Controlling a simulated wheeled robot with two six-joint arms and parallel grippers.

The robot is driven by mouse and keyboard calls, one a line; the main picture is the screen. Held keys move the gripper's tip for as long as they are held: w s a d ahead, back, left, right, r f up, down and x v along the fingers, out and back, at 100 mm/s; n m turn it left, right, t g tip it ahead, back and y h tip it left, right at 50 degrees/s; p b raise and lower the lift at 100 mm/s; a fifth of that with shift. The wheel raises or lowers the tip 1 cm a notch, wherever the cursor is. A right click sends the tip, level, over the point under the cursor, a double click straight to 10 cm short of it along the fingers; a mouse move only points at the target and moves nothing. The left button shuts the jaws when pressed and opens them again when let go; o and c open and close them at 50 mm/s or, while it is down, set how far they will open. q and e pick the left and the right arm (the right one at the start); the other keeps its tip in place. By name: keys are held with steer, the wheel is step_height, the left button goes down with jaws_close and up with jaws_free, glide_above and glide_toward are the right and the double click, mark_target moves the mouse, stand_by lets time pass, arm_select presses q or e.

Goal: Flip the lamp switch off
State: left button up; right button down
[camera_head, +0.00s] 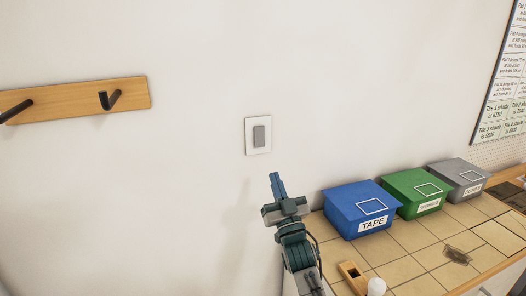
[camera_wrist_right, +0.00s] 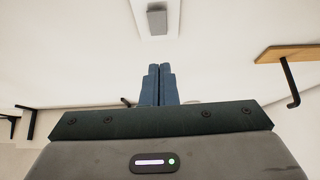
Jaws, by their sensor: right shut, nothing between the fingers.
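The lamp switch (camera_head: 259,135) is a grey rocker on a white plate, fixed to the wall in the middle of the head view. It also shows in the right wrist view (camera_wrist_right: 157,20), at the top centre, beyond the fingertips. My right gripper (camera_head: 275,177) is below the switch and a little to its right in the head view, with its blue fingers pointing up. In the right wrist view its fingers (camera_wrist_right: 158,68) are together and empty, and a gap shows between them and the switch plate. My left gripper is not in view.
A wooden rail (camera_head: 75,100) with black hooks is on the wall at left. A tiled counter (camera_head: 420,236) at right holds a blue TAPE box (camera_head: 350,207), a green box (camera_head: 408,190) and a grey box (camera_head: 457,176). The wall around the switch is clear.

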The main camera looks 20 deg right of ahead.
mark_target(259, 141)
steer(key=p+x, duration=0.1)
steer(key=x, duration=0.2)
steer(key=f+p+x, duration=0.1)
steer(key=x, duration=0.3)
steer(key=w+p+x, duration=0.1)
steer(key=x, duration=0.2)
steer(key=shift+w+f, duration=0.4)
steer(key=shift+w, duration=0.35)
steer(key=f+b, duration=0.1)
steer(key=b, duration=0.2)
steer(key=shift+w, duration=0.25)
steer(key=shift+w+r+t, duration=0.1)
steer(key=shift+r+t, duration=0.2)
steer(key=shift+w, duration=0.1)
steer(key=shift+r, duration=0.1)
